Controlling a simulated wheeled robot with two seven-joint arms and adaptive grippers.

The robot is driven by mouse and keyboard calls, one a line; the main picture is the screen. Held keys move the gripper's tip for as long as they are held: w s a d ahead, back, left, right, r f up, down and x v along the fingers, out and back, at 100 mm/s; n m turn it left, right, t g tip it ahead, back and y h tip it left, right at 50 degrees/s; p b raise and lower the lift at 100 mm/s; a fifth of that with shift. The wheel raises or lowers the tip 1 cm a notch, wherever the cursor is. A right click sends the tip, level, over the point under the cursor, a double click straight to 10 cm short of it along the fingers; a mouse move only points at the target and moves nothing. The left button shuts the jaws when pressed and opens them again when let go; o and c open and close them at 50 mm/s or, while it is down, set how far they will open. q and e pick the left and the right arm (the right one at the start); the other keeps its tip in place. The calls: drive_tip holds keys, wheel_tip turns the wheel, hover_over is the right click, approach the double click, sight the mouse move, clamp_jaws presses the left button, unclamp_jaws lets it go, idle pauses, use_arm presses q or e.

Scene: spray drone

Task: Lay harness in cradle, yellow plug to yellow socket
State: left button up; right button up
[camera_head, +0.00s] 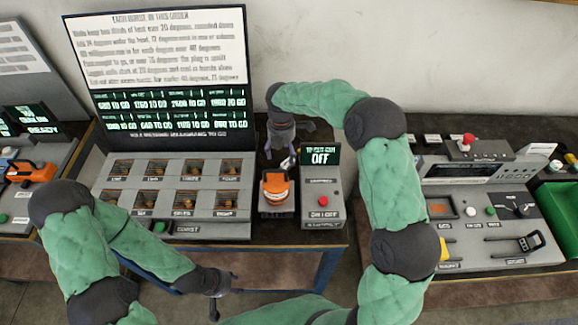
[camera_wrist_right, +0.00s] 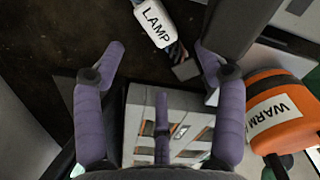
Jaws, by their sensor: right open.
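My right gripper (camera_head: 281,150) is over the dark bench, behind the orange-topped device. In the right wrist view its purple fingers (camera_wrist_right: 160,60) are apart. A white piece marked LAMP (camera_wrist_right: 153,22) lies beyond and between the fingertips, with thin strands at its lower end; nothing is gripped. My left gripper (camera_head: 216,305) is low in front of the bench edge, too small to tell its jaws. A yellow part (camera_head: 444,246) shows at the right console, partly hidden by my right arm. I cannot make out a harness, cradle or yellow socket for certain.
The orange WARM device (camera_wrist_right: 280,112) stands close beside the right gripper; it also shows in the head view (camera_head: 275,187). A box reading OFF (camera_head: 322,198) is right of it. A compartment unit (camera_head: 165,208) stands left, a grey console (camera_head: 495,220) and green bin (camera_head: 562,215) right.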

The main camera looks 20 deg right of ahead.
sight(283, 163)
wheel_tip(283, 163, down, 6)
drive_tip(key=shift+d+r+b, duration=0.1)
drive_tip(key=shift+b, duration=0.7)
drive_tip(key=shift+r, duration=0.15)
clamp_jaws()
